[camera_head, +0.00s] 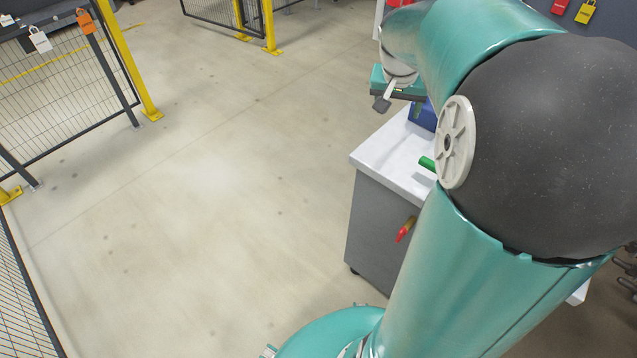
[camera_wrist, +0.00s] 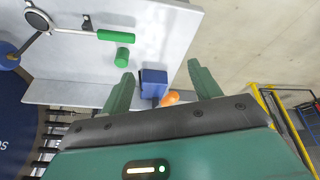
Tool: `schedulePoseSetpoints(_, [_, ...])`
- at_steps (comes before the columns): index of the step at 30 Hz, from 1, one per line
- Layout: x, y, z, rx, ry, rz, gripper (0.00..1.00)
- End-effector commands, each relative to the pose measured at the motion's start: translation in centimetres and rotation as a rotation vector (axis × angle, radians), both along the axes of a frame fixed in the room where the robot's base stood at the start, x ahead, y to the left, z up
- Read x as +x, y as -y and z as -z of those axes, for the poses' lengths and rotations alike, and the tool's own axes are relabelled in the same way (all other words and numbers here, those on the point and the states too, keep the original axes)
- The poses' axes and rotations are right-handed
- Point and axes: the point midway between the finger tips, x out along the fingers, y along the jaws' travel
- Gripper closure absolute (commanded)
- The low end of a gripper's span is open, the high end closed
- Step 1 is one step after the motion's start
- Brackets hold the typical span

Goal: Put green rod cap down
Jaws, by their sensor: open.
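A short green cylinder, which looks like the green rod cap (camera_wrist: 122,57), is on the white worktop (camera_wrist: 75,72) in the wrist view. It lies outside my gripper, left of and beyond the left fingertip, and no finger touches it. My gripper (camera_wrist: 160,69) is open, with its two green fingers wide apart and nothing held between them. In the head view my gripper is partly seen over the far end of the cart, and its fingertips are hard to make out. A green piece (camera_head: 427,163) shows there, partly hidden by my arm; I cannot tell which green part it is.
A longer green grip (camera_wrist: 115,35) on a metal lever lies beyond the cylinder. A blue block (camera_wrist: 153,82) and an orange object (camera_wrist: 170,98) are near the worktop's edge.

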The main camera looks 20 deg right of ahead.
Motion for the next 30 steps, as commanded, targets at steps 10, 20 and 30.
schedulePoseSetpoints(10, [-6.8, -17.3, -3.7, -0.031, 0.062, -0.419, 0.38])
schedulePoseSetpoints(20, [-14.3, -25.7, -2.5, 0.013, 0.141, -0.74, 0.38])
schedulePoseSetpoints(30, [-14.9, -26.3, -2.2, 0.02, 0.148, -0.771, 0.38])
